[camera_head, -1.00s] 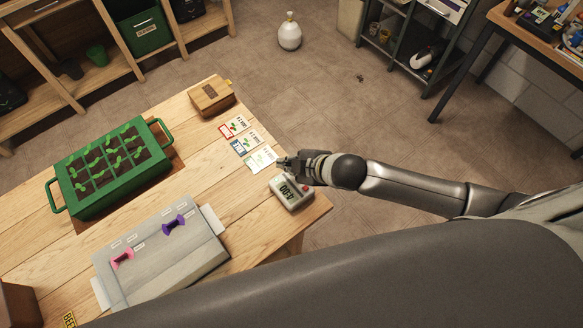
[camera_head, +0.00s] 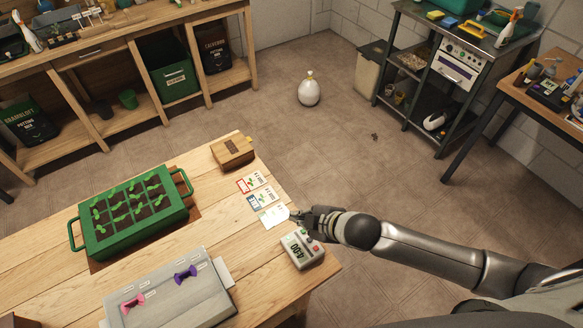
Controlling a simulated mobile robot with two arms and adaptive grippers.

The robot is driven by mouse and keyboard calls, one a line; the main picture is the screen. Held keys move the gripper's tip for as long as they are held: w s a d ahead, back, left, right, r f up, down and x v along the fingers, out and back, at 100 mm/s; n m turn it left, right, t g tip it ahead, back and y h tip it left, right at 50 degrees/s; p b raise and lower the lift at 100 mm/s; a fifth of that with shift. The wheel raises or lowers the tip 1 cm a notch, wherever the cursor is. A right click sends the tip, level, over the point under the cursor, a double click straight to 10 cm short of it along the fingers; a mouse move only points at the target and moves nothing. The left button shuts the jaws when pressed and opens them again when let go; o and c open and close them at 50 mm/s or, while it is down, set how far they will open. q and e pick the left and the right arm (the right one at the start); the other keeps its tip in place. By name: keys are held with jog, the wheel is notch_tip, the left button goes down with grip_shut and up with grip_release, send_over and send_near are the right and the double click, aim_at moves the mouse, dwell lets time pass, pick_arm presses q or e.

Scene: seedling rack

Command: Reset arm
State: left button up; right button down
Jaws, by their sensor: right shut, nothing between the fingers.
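My right gripper (camera_head: 300,216) comes in from the right over the table's right edge. It is shut and empty, close to the nearest seed packet (camera_head: 274,216) and just above the digital timer (camera_head: 303,249) in the picture. I cannot tell if it touches the packet. My left gripper is not in view. A green seedling tray (camera_head: 100,246) with two handles stands on the wooden table (camera_head: 60,290). A grey board (camera_head: 205,304) in front of it holds a pink spool-like piece (camera_head: 133,303) and a purple one (camera_head: 186,274).
A small wooden box (camera_head: 232,151) stands at the table's far corner, near two more seed packets (camera_head: 256,182). Shelves line the back, and a metal cart (camera_head: 440,70) stands at right.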

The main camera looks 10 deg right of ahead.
jog(key=s+d+r+m+g+h, duration=0.2)
jog(key=s+d+m, duration=0.2)
jog(key=s+m, duration=0.4)
jog(key=s+d+r+m+g+h, duration=0.2)
jog(key=s+d+r+m+h, duration=0.3)
jog(key=s, duration=0.6)
notch_tip(320, 180, down, 34)
jog(key=s+g+y+b, duration=0.1)
jog(key=g+y+b, duration=0.1)
jog(key=b, duration=0.4)
jog(key=s+d+f+b, duration=0.2)
jog(key=s+f+b, duration=0.2)
jog(key=s+f, duration=1.3)
notch_tip(320, 180, down, 4)
jog(key=shift+r+g, duration=0.15)
jog(key=shift+g, duration=0.25)
